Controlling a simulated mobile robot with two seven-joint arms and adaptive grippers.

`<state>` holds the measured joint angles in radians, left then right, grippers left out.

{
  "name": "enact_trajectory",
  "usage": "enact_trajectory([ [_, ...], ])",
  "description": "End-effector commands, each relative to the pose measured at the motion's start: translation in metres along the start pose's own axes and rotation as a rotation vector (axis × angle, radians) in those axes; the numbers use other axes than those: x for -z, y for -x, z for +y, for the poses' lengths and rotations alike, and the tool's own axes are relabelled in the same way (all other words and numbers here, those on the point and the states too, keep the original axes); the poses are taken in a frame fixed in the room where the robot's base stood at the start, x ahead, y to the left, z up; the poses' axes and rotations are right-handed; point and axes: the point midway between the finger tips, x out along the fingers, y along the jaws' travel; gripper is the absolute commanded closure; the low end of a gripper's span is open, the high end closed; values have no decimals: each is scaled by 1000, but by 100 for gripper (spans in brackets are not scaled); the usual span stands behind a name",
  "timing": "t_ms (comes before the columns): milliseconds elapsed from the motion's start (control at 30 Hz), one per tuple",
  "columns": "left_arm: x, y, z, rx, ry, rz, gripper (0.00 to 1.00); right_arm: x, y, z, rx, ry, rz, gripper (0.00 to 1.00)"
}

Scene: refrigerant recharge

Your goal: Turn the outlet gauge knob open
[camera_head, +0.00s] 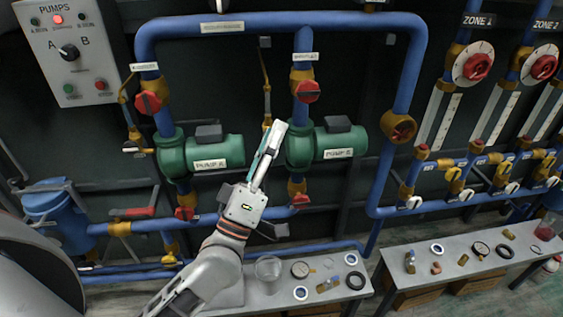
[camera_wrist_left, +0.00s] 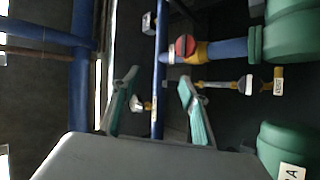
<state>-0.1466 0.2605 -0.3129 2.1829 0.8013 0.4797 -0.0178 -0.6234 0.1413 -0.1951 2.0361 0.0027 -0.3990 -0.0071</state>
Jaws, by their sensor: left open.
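My left gripper (camera_head: 270,146) is raised between the two green pumps, Pump A (camera_head: 215,156) and the second pump (camera_head: 335,143). In the left wrist view its two teal-padded fingers (camera_wrist_left: 158,77) are apart. A small silver knob (camera_wrist_left: 137,104) shows between them, beside a thin blue pipe (camera_wrist_left: 158,50); I see no finger touching it. A thin brass line (camera_head: 266,75) runs down the wall behind the gripper, its lower end partly hidden. I cannot tell which small knob is the outlet gauge knob. My right gripper is not in view.
Large blue pipes (camera_head: 265,24) with red valve handles (camera_head: 307,91) surround the pumps. A pump control box (camera_head: 68,50) hangs at upper left. A bench (camera_head: 325,293) with a glass, rings and small parts stands below; another bench (camera_head: 465,262) is at right.

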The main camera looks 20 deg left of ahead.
Motion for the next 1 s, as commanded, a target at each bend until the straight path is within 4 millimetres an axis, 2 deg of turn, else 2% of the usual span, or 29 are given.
enact_trajectory([
  [200, -26, 19, -16, 32, -93, -86, 55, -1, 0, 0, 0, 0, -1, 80],
  [400, -38, 28, -24, 46, -139, -130, 55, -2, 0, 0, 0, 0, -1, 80],
  [1000, -42, 32, -26, 51, -154, -144, 55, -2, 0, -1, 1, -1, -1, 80],
])
